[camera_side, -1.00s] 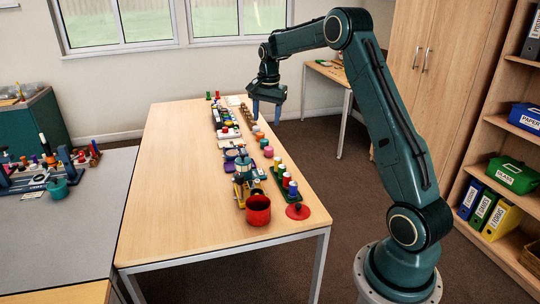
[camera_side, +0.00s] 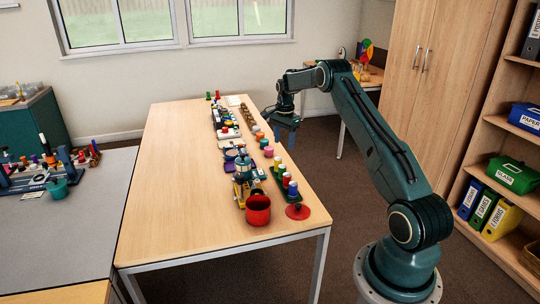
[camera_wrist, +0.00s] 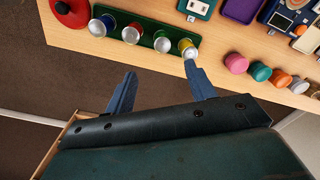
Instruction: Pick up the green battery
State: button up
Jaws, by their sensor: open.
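The green battery (camera_wrist: 162,41) stands upright in a dark green holder (camera_wrist: 147,29), in a row with a yellow battery (camera_wrist: 188,49), a red battery (camera_wrist: 131,34) and a blue battery (camera_wrist: 102,26). Its metal top faces the wrist camera. In the side view the green battery (camera_side: 282,170) is small, between the yellow and red ones. My gripper (camera_wrist: 160,70) is open and empty, its fingers apart. In the side view my gripper (camera_side: 285,127) hangs above the table's right edge, higher than the row and farther back.
Pink, teal and orange pots (camera_wrist: 260,72) continue the line beyond the yellow battery. The table's left half (camera_side: 170,190) is clear.

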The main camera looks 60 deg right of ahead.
aim_at(282, 165)
notch_tip(282, 165, down, 8)
jog(key=shift+r, duration=0.1)
dwell(0.4)
jog(key=shift+f, duration=0.2)
jog(key=shift+w+f, duration=0.15)
jog(key=shift+f, duration=1.15)
jog(key=shift+w+f, duration=0.1)
jog(key=shift+f, duration=1.2)
jog(key=c, duration=1.1)
